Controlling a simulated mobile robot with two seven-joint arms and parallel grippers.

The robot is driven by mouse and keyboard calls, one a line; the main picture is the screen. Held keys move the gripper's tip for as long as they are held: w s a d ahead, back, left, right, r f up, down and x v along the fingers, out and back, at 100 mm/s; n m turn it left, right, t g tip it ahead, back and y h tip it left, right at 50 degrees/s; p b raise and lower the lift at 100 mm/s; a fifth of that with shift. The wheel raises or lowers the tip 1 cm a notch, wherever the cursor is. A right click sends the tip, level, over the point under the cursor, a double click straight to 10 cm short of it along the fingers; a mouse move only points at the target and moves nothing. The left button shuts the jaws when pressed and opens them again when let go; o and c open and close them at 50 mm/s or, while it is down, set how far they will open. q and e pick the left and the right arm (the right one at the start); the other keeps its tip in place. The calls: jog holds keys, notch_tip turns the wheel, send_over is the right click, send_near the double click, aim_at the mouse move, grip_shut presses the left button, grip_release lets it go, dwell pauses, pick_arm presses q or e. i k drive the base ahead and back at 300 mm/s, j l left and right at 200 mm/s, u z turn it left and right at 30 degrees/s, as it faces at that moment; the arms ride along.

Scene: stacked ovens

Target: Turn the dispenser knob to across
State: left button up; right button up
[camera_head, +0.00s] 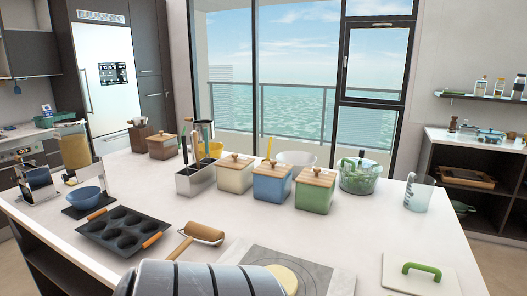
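A container with yellowish contents (74,146) and a pale lid stands at the far left end of the island. It looks like the dispenser, though I cannot be sure. A knob cannot be made out on it at this size, so its direction cannot be told. Shiny upright panels (40,184) stand just in front of it and may hide its lower part. Neither of my grippers is in view.
The white island (350,235) holds a blue bowl (85,197), a muffin tin (122,230), a rolling pin (198,236), lidded boxes (271,187) and a glass pot (359,178). A grey segmented rounded shape fills the bottom edge.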

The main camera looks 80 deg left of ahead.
aim_at(65, 179)
jog(key=u, duration=3.7)
jog(key=i+j+z, duration=0.2)
jog(key=z, duration=0.2)
jog(key=i+j+z, duration=0.55)
jog(key=j+z, duration=0.3)
jog(key=i+l, duration=0.05)
jog(key=l, duration=0.05)
